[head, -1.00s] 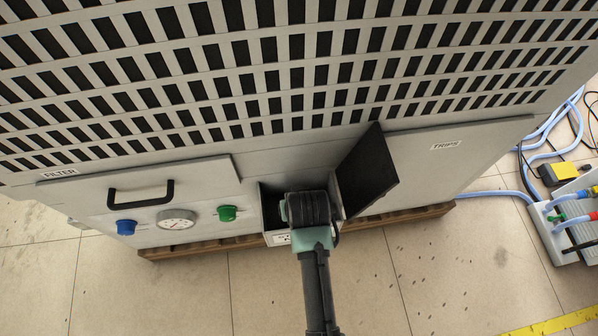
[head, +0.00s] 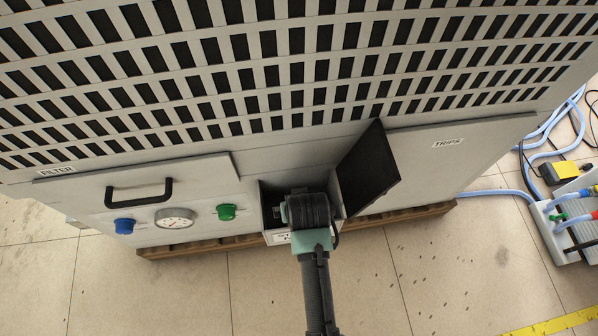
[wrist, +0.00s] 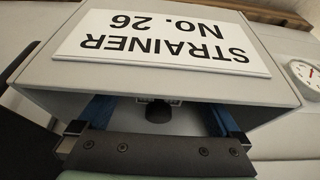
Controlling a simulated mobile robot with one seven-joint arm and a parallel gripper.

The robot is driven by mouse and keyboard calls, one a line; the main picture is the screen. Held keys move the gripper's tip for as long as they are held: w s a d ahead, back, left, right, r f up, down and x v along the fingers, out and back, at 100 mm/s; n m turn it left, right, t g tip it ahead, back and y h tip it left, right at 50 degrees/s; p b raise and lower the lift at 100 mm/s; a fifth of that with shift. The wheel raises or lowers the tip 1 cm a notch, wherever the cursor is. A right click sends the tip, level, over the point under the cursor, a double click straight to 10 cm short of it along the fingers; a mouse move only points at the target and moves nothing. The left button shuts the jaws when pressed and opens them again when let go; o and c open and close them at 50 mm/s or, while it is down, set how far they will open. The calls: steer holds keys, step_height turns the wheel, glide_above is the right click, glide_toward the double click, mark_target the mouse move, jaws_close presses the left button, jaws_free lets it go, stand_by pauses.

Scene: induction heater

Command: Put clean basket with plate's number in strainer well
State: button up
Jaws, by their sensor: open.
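A white plate (wrist: 165,42) reading "STRAINER NO. 26" shows upside down in the wrist view, on a grey box front. My gripper (wrist: 155,108) is open, its two blue fingers reaching in under the edge of that front. A dark round knob-like part (wrist: 158,113) shows between the fingers, with a small printed label behind it; I cannot tell whether it belongs to a basket. In the head view my wrist hides most of the open strainer well (head: 270,210) and my fingers. No basket can be made out clearly.
A dark open door panel (head: 368,172) stands close on the right of the well. To the left are a green knob (head: 227,212), a gauge (head: 174,218), a blue knob (head: 124,226) and a black handle (head: 139,192). Hoses and a grey unit (head: 568,225) are at far right.

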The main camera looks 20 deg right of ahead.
steer(key=p+v, duration=0.5)
steer(key=v, duration=0.6)
steer(key=shift+r, duration=0.35)
steer(key=shift+s+a, duration=0.1)
